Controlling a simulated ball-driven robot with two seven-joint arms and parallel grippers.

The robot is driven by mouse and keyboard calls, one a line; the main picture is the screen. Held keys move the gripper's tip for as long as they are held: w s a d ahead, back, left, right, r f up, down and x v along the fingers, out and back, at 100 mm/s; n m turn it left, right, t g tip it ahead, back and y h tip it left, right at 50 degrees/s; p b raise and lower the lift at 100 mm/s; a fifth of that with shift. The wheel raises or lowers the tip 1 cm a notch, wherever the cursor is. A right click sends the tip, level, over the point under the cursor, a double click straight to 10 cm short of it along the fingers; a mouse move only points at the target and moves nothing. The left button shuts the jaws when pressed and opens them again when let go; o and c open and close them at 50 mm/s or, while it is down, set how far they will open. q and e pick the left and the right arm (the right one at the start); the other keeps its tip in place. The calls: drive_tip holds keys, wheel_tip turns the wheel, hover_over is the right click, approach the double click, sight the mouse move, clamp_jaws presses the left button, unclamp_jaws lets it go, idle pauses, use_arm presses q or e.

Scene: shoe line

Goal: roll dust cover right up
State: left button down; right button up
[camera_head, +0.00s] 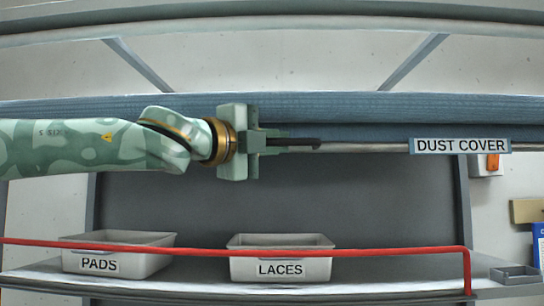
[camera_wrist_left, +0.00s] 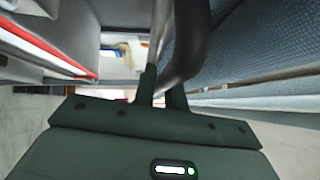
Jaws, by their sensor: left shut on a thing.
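The dust cover (camera_head: 350,107) is a blue-grey fabric gathered in a roll across the upper part of the rack. A metal bar (camera_head: 372,148) runs along just below it and carries a label reading DUST COVER (camera_head: 460,146) at the right. My right gripper is in neither view.
Below, a shelf (camera_head: 390,287) holds a PADS bin (camera_head: 118,267) and a LACES bin (camera_head: 281,269). A red rail (camera_head: 400,251) runs in front of them. A switch box with an orange part (camera_head: 492,162) is on the right wall. The space between bar and bins is clear.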

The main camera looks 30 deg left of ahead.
use_arm(q)
wheel_tip(320, 180, up, 2)
drive_tip(key=shift+s, duration=0.1)
drive_tip(key=shift+r, duration=0.1)
drive_tip(key=c, duration=1.5)
unclamp_jaws()
drive_tip(key=shift+o, duration=0.2)
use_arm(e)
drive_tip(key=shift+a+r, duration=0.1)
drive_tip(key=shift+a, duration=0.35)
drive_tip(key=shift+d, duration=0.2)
